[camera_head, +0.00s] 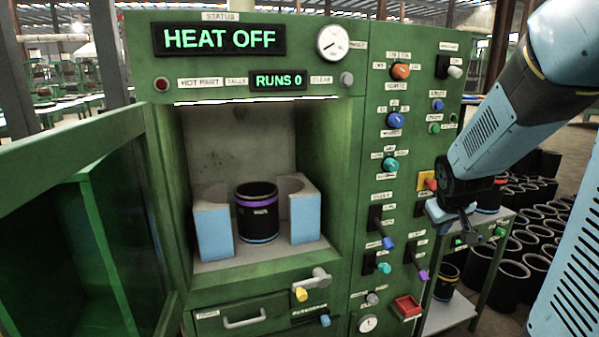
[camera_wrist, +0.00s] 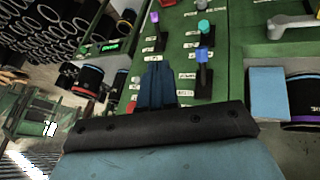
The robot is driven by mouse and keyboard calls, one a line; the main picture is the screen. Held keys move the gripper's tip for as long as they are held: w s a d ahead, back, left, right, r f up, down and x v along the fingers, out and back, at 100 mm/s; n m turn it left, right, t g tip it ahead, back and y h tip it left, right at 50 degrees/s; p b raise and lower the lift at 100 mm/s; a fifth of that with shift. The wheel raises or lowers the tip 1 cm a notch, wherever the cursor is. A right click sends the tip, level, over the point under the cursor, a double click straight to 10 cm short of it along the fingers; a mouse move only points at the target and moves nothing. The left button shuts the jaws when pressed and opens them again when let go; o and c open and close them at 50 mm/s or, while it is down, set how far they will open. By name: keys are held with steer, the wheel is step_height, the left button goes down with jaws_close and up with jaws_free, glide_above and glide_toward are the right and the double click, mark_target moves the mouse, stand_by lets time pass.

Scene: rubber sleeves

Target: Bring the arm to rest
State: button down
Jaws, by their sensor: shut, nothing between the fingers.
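My arm reaches in from the right of the head view, and my gripper (camera_head: 468,222) is in front of the right edge of the green machine's control panel (camera_head: 358,150). The fingers are shut and empty; in the wrist view they show as a dark blue pair (camera_wrist: 157,84) close together. A black sleeve (camera_head: 258,212) with a purple band stands upright inside the open chamber, between two blue-sided grey blocks (camera_head: 213,222). It is well apart from my gripper.
The chamber door (camera_head: 75,200) stands open at left. The display (camera_head: 220,39) reads HEAT OFF and the counter (camera_head: 278,81) RUNS 0. Knobs and levers stick out of the panel near my gripper. A side stand (camera_head: 446,318) holds sleeves, with many black sleeves (camera_head: 512,274) stacked beyond.

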steer(key=s+a+r+m+y, duration=0.1)
steer(key=s+a+r, duration=0.4)
steer(key=s, duration=0.4)
steer(key=s+a+r+y, duration=0.1)
steer(key=s+a+r, duration=0.5)
steer(key=s, duration=0.4)
steer(key=shift+s+m+y, duration=0.3)
steer(key=shift+m, duration=0.1)
